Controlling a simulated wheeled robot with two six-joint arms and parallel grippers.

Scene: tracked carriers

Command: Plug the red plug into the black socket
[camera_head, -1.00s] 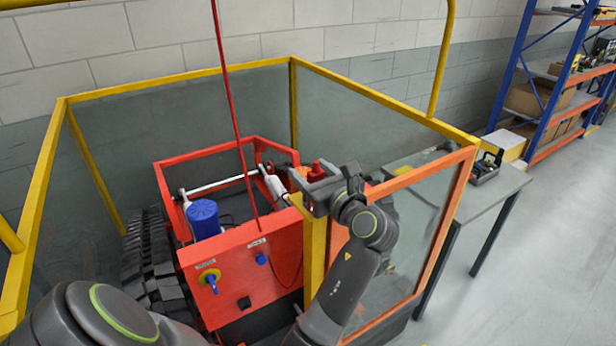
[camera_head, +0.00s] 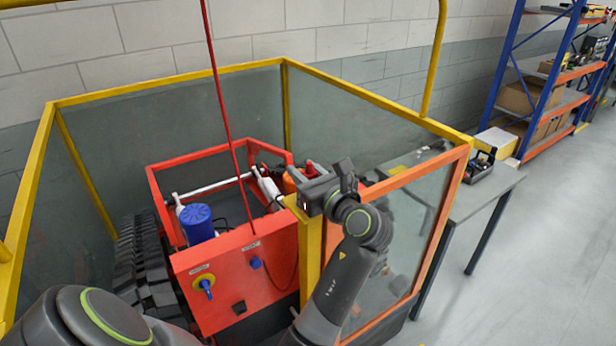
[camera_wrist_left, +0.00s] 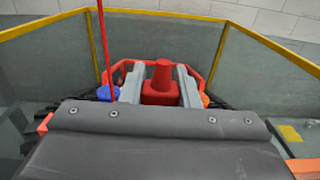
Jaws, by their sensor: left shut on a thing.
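The red plug (camera_head: 313,170) is held upright in my left gripper (camera_head: 306,183), beside the top of a yellow post of the enclosure. In the left wrist view the red plug (camera_wrist_left: 162,82) sits between the two grey fingers, which are shut on it. A small black square, which looks like the black socket (camera_head: 239,307), is low on the front panel of the red carrier (camera_head: 225,275). It is below and left of the gripper, well apart from the plug. My right gripper is not in view.
A yellow-framed enclosure (camera_head: 160,80) with clear panels surrounds the carrier. A table (camera_head: 480,195) stands at right.

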